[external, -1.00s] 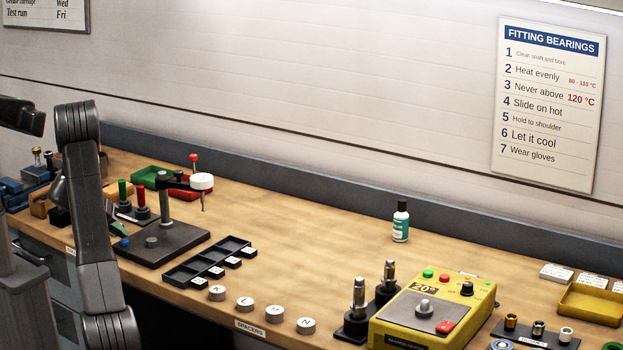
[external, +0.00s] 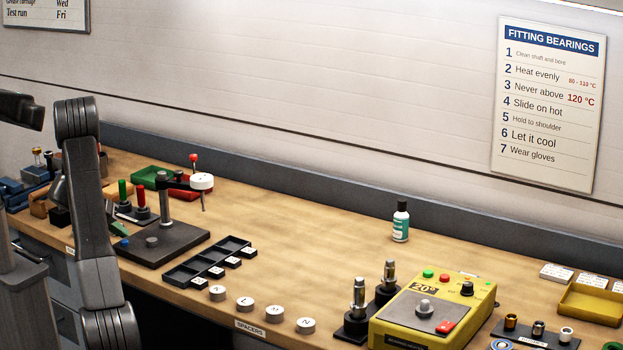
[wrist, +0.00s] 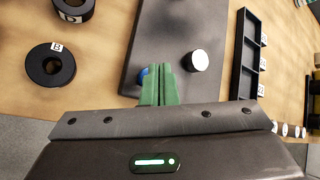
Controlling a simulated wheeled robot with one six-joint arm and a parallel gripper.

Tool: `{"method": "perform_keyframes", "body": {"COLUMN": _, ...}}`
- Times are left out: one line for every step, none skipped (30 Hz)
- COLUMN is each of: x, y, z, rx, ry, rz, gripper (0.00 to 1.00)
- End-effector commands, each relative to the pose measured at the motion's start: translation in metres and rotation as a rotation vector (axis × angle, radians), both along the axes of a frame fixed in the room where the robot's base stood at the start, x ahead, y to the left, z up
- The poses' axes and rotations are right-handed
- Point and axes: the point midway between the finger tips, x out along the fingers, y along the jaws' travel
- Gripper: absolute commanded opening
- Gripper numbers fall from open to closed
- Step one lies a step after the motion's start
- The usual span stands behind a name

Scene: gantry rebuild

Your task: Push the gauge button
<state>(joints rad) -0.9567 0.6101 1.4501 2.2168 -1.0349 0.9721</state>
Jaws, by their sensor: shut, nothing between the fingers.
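The gauge stand is a dark plate (external: 165,250) with a post and a white round dial gauge (external: 202,182) on an arm. A blue button (external: 123,242) sits at the plate's left front corner. In the wrist view the blue button (wrist: 143,75) is partly hidden behind my green fingers. My gripper (wrist: 160,70) is shut and empty, its fingertips over the plate's edge beside the button. I cannot tell whether they touch it. In the external view my green fingers (external: 118,229) show small, close to the button, partly behind my arm.
A round metal anvil (wrist: 197,60) stands on the plate right of my fingers. A black spacer tray (external: 210,262) lies to the right. Green and red handled tools (external: 140,200) stand behind the plate. Black rings (wrist: 50,65) lie left in the wrist view.

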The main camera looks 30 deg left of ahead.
Motion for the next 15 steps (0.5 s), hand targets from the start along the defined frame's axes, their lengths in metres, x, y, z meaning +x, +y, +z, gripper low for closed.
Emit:
{"method": "perform_keyframes", "body": {"x": 0.000, "y": 0.000, "z": -0.001, "rx": 0.000, "ry": 0.000, "rz": 0.000, "gripper": 0.00}}
{"method": "perform_keyframes", "body": {"x": 0.000, "y": 0.000, "z": -0.001, "rx": 0.000, "ry": 0.000, "rz": 0.000, "gripper": 0.00}}
{"method": "perform_keyframes", "body": {"x": 0.000, "y": 0.000, "z": 0.000, "rx": 0.000, "ry": 0.000, "rz": 0.000, "gripper": 0.00}}
{"method": "perform_keyframes", "body": {"x": 0.000, "y": 0.000, "z": 0.000, "rx": 0.000, "ry": 0.000, "rz": 0.000, "gripper": 0.00}}
{"method": "perform_keyframes", "body": {"x": 0.000, "y": 0.000, "z": 0.001, "rx": 0.000, "ry": 0.000, "rz": 0.000, "gripper": 0.00}}
{"method": "perform_keyframes", "body": {"x": 0.000, "y": 0.000, "z": 0.003, "rx": 0.000, "ry": 0.000, "rz": 0.000, "gripper": 0.00}}
{"method": "perform_keyframes", "body": {"x": 0.000, "y": 0.000, "z": 0.005, "rx": 0.000, "ry": 0.000, "rz": 0.000, "gripper": 0.00}}
{"method": "perform_keyframes", "body": {"x": 0.000, "y": 0.000, "z": 0.008, "rx": 0.000, "ry": 0.000, "rz": 0.000, "gripper": 0.00}}
{"method": "perform_keyframes", "body": {"x": 0.000, "y": 0.000, "z": 0.012, "rx": 0.000, "ry": 0.000, "rz": 0.000, "gripper": 0.00}}
{"method": "perform_keyframes", "body": {"x": 0.000, "y": 0.000, "z": 0.015, "rx": 0.000, "ry": 0.000, "rz": 0.000, "gripper": 0.00}}
{"method": "perform_keyframes", "body": {"x": 0.000, "y": 0.000, "z": 0.018, "rx": 0.000, "ry": 0.000, "rz": 0.000, "gripper": 0.00}}
{"method": "perform_keyframes", "body": {"x": 0.000, "y": 0.000, "z": 0.022, "rx": 0.000, "ry": 0.000, "rz": 0.000, "gripper": 0.00}}
{"method": "perform_keyframes", "body": {"x": 0.000, "y": 0.000, "z": 0.026, "rx": 0.000, "ry": 0.000, "rz": 0.000, "gripper": 0.00}}
{"method": "perform_keyframes", "body": {"x": 0.000, "y": 0.000, "z": 0.029, "rx": 0.000, "ry": 0.000, "rz": 0.000, "gripper": 0.00}}
{"method": "perform_keyframes", "body": {"x": 0.000, "y": 0.000, "z": 0.033, "rx": 0.000, "ry": 0.000, "rz": 0.000, "gripper": 0.00}}
